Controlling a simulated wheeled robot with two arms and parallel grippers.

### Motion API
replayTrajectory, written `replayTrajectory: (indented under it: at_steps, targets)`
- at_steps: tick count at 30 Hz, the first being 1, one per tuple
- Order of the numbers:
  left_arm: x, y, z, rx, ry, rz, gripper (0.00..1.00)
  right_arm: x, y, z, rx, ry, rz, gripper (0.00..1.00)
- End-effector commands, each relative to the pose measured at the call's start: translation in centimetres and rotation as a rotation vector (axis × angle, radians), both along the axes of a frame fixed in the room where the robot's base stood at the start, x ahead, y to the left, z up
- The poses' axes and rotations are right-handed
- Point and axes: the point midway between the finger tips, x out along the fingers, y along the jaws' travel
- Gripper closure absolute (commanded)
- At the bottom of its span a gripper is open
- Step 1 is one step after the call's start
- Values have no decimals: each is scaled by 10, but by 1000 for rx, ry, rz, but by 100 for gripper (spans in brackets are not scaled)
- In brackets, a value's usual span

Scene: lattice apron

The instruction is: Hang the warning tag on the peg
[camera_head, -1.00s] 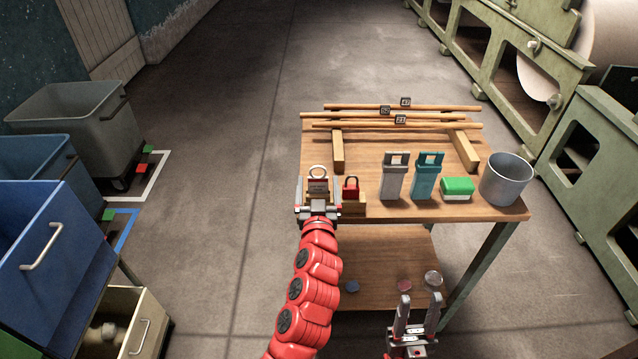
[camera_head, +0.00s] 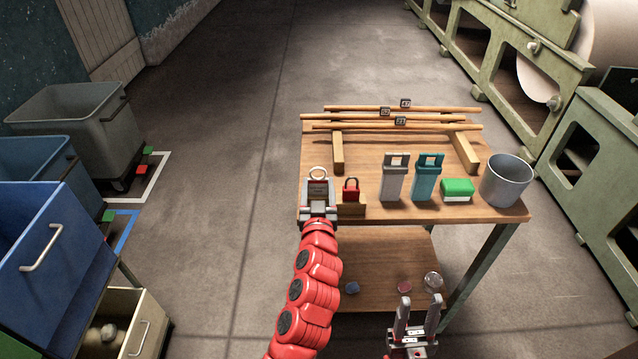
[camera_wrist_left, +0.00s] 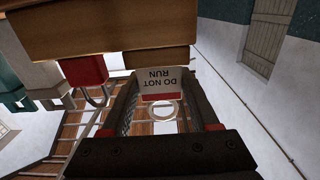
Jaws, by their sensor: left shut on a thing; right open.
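The warning tag (camera_head: 317,187) has a metal ring (camera_head: 317,172) on top and stands upright at the left front of the wooden table. In the left wrist view the tag (camera_wrist_left: 160,83) shows inverted, white with a red band and "DO NOT RUN". My left gripper (camera_head: 319,198) is shut on the tag, its fingers on both sides. The tag's lower part is hidden by the gripper, and I cannot tell whether it is off its support. My right gripper (camera_head: 418,312) is open and empty near the lower shelf. I cannot make out the peg for certain.
A red padlock (camera_head: 351,190) on a wooden block (camera_head: 351,209) stands close right of the tag. Grey (camera_head: 394,180) and teal (camera_head: 427,180) holders, a green-topped box (camera_head: 457,189) and a metal bucket (camera_head: 507,180) follow. Rods (camera_head: 350,115) lie behind. Green machines (camera_head: 590,170) stand right.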

Motion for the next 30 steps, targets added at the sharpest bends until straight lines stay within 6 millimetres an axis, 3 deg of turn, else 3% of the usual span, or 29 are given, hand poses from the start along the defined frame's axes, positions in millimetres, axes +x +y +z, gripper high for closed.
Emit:
replayTrajectory:
  at_steps: [16, 30]
  targets:
    - [0, 0, 1, 0, 0, 0, 88, 0, 0, 1, 0, 0, 0, 54]
    - [0, 0, 21, -1, 0, 0, 88, 0, 0, 11, 0, 0, 0, 54]
